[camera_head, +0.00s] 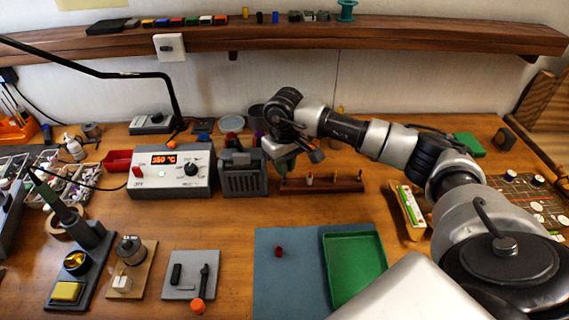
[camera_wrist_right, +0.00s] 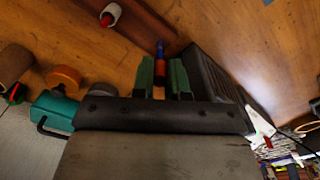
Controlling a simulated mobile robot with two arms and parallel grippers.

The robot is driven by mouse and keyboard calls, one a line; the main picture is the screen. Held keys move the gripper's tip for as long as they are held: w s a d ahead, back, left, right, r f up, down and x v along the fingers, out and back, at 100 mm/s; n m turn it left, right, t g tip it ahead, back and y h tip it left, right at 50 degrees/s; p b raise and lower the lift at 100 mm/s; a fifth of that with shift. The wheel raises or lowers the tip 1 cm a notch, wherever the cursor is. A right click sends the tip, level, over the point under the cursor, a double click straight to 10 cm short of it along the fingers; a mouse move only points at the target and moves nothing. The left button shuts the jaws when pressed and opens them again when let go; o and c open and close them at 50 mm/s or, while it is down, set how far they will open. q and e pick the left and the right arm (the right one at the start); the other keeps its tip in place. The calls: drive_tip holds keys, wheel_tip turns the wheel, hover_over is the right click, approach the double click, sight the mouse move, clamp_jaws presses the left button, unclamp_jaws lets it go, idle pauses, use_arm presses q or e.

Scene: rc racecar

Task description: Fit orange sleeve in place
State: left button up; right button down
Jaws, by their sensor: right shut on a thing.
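My right gripper (camera_head: 287,166) hangs with its fingers down, just right of the dark ribbed box (camera_head: 243,180) and behind the dark red wooden peg rack (camera_head: 330,185). In the right wrist view its two green fingers (camera_wrist_right: 162,78) are shut on a small orange piece (camera_wrist_right: 159,68), likely the orange sleeve, with a blue part (camera_wrist_right: 160,48) beyond it. I cannot tell whether the blue part is joined to the orange piece or lies behind it. The ribbed box also shows close beside the fingers (camera_wrist_right: 208,72). My left gripper is not in view.
A grey station reading 350 °C (camera_head: 170,180) stands left of the ribbed box. In front are a blue mat (camera_head: 290,290), a small dark red piece (camera_head: 279,252) and a green tray (camera_head: 355,262). A black lamp arm (camera_head: 80,68) reaches in from the left. The wood before the rack is clear.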

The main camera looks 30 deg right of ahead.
drive_tip(key=shift+f+b, duration=0.85)
drive_tip(key=shift+f, duration=0.15)
drive_tip(key=shift+r, duration=0.15)
drive_tip(key=shift+r+p, duration=0.5)
drive_tip(key=shift+r, duration=0.4)
drive_tip(key=shift+b, duration=0.75)
idle(1.0)
drive_tip(key=shift+f+b, duration=0.9)
drive_tip(key=shift+f, duration=0.15)
drive_tip(key=c, duration=1.1)
unclamp_jaws()
drive_tip(key=shift+s, duration=0.1)
drive_tip(key=shift+o, duration=0.2)
wheel_tip(320, 180, up, 11)
drive_tip(key=b, duration=0.1)
drive_tip(key=shift+b, duration=0.3)
